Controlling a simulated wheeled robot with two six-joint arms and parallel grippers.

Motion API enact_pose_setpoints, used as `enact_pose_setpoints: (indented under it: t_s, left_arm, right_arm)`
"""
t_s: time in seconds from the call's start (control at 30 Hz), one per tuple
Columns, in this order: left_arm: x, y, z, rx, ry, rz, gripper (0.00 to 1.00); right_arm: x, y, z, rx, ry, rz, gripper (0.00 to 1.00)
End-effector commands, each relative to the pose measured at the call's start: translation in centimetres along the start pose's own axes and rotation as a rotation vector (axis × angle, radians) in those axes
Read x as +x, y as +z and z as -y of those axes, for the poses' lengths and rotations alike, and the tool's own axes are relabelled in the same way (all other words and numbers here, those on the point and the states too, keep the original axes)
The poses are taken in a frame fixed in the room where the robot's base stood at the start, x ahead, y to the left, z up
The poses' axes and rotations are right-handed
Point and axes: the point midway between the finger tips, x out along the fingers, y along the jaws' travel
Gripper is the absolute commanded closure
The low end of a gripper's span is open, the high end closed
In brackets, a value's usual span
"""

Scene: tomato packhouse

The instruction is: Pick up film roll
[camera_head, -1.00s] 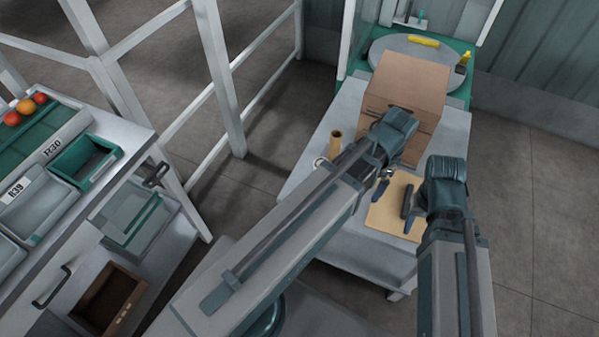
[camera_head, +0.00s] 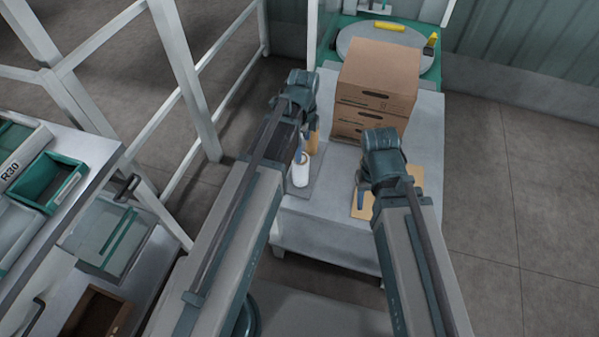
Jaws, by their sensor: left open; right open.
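A white film roll (camera_head: 301,172) stands upright on a grey mat at the left side of the light grey table (camera_head: 325,240). A brown tube (camera_head: 313,143) stands just behind it. My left gripper (camera_head: 308,125) is above and behind the roll, near the tube; its fingers are mostly hidden, and I cannot tell whether they touch the tube. It is open and does not hold the roll. My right gripper (camera_head: 360,188) is open over a tan sheet (camera_head: 417,176), to the right of the roll, its fingers partly hidden by its own arm.
Stacked cardboard boxes (camera_head: 380,75) stand at the back of the table. Behind them is a round grey turntable (camera_head: 350,45) with a yellow tool (camera_head: 389,26). White rails (camera_head: 185,75) stand at the left, beside a bench with a green bin (camera_head: 50,182).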

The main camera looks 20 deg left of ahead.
Motion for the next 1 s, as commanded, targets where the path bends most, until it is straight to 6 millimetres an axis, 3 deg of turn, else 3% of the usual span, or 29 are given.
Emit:
enact_pose_setpoints:
  t_s: [0.03, 0.4, 0.77, 1.0]
  left_arm:
    - [1.4, 0.0, 0.0, 0.000, 0.000, 0.000, 0.00]
    - [6.4, 0.0, 0.0, -0.001, 0.000, 0.000, 0.00]
    - [7.1, 0.1, 0.0, -0.001, 0.000, 0.000, 0.00]
    - [9.4, 0.5, 0.1, -0.002, 0.000, 0.000, 0.00]
  right_arm:
    - [1.4, -0.1, 0.1, 0.000, 0.000, 0.000, 0.50]
    - [6.3, -0.4, 0.6, -0.001, 0.000, 0.000, 0.50]
    - [7.0, -0.4, 0.7, -0.001, 0.000, 0.000, 0.50]
    - [9.3, -0.6, 0.9, -0.001, 0.000, 0.000, 0.50]
